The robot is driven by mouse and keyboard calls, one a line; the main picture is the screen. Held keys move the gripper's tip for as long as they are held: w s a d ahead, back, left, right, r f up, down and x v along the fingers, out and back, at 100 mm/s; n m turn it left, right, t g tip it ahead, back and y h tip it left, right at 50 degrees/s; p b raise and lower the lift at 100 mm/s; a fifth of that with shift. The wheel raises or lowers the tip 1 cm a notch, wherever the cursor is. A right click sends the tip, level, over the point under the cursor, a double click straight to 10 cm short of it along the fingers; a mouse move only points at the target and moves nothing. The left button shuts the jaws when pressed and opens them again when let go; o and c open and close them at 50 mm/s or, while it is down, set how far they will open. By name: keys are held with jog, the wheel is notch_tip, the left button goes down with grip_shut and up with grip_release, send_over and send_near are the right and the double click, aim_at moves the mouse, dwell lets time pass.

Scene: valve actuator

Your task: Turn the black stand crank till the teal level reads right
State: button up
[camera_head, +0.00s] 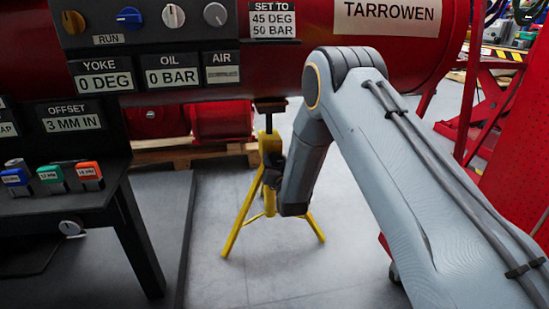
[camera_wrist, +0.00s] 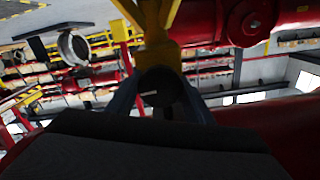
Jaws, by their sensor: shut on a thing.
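The yellow stand (camera_head: 241,222) is a tripod on the grey floor under the red actuator body. Its top also shows in the wrist view (camera_wrist: 158,50), close to the camera. My gripper (camera_wrist: 162,100) is at the stand's upper part, its two fingers on either side of a dark rounded piece, the black crank (camera_wrist: 165,82). It is shut on the crank. In the head view my arm's last links hide most of the gripper and crank. I cannot make out the teal level in either view.
The red actuator body (camera_head: 300,62) spans the top, with a sign reading 45 DEG, 50 BAR. A dark panel (camera_head: 95,45) reads YOKE 0 DEG, OIL 0 BAR. A black bench (camera_head: 75,210) with coloured blocks stands left. A red frame (camera_head: 470,110) is right.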

jog(key=m+p, duration=0.3)
jog(key=m, duration=0.3)
jog(key=shift+m, duration=0.3)
jog(key=m+p, duration=0.2)
jog(key=m, duration=0.4)
jog(key=shift+f, duration=0.1)
jog(key=shift+m, duration=0.3)
jog(key=o, duration=1)
jog(key=shift+o, duration=0.2)
jog(key=shift+s, duration=0.1)
jog(key=p+v, duration=0.2)
jog(key=v, duration=0.5)
jog(key=shift+s+p, duration=0.3)
jog(key=shift+s, duration=0.05)
jog(key=shift+d, duration=0.15)
